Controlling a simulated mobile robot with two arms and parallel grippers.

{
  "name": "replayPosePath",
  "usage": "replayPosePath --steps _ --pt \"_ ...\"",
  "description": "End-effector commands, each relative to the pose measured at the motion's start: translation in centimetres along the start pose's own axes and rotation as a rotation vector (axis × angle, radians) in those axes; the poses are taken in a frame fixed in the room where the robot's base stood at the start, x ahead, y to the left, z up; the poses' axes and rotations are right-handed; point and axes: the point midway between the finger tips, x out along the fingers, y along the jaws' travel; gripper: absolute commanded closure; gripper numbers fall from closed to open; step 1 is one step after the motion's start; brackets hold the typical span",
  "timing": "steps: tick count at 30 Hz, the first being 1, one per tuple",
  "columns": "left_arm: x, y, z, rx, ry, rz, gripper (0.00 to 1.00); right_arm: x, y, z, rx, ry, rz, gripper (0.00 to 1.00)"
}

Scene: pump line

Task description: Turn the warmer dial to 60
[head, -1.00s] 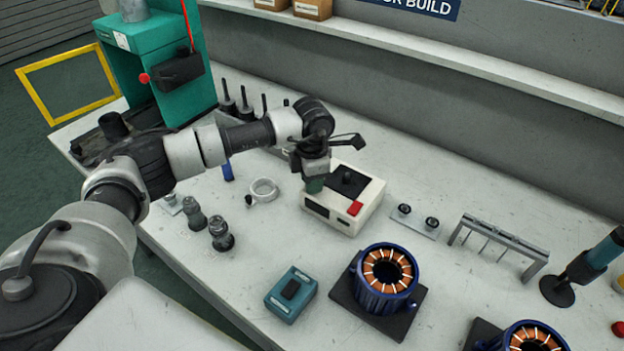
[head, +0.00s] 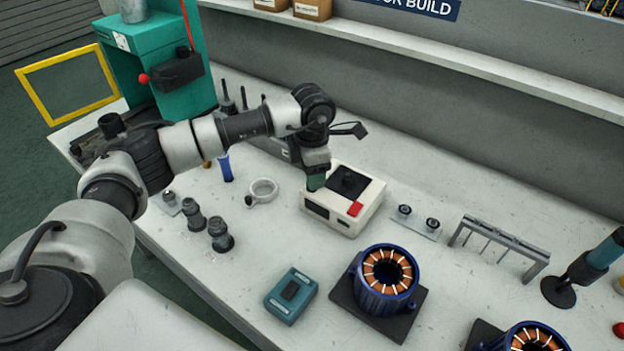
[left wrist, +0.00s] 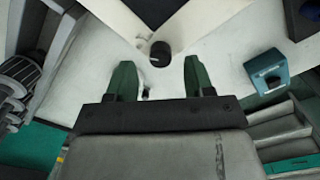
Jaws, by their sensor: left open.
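The warmer is a white box (head: 369,208) with a black top plate and a red switch, standing on the bench in the middle of the head view. Its body also shows at the top of the left wrist view (left wrist: 205,22). A round black dial (left wrist: 160,52) with a small pale mark shows there, centred just beyond the fingertips. My left gripper (head: 316,183) is at the warmer's left side in the head view. In the left wrist view its green fingers (left wrist: 160,72) are apart with nothing between them. The dial is not clear in the head view. My right gripper is not in view.
A teal box (head: 291,295) and a blue stator (head: 386,280) on a dark pad stand in front of the warmer. A white ring (head: 262,191) and dark fittings (head: 220,234) lie to its left. Small black parts on a plate (head: 418,222) are to its right.

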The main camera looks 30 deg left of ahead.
Motion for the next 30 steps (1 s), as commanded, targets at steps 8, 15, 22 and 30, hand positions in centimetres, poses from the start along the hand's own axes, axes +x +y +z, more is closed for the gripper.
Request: replayPosePath --steps 8,15,22,30 --pt "-5.6 0.1 0.0 0.001 -0.003 0.003 0.47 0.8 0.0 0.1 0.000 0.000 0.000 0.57" --pt "-7.8 0.0 0.0 0.000 -0.001 0.000 0.47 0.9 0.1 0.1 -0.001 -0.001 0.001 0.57" --pt "-7.9 0.0 0.0 0.000 0.000 0.000 0.47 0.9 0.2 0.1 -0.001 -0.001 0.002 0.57" --pt "-7.9 0.0 0.0 0.000 0.000 0.000 0.47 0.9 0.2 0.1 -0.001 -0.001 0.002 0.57"
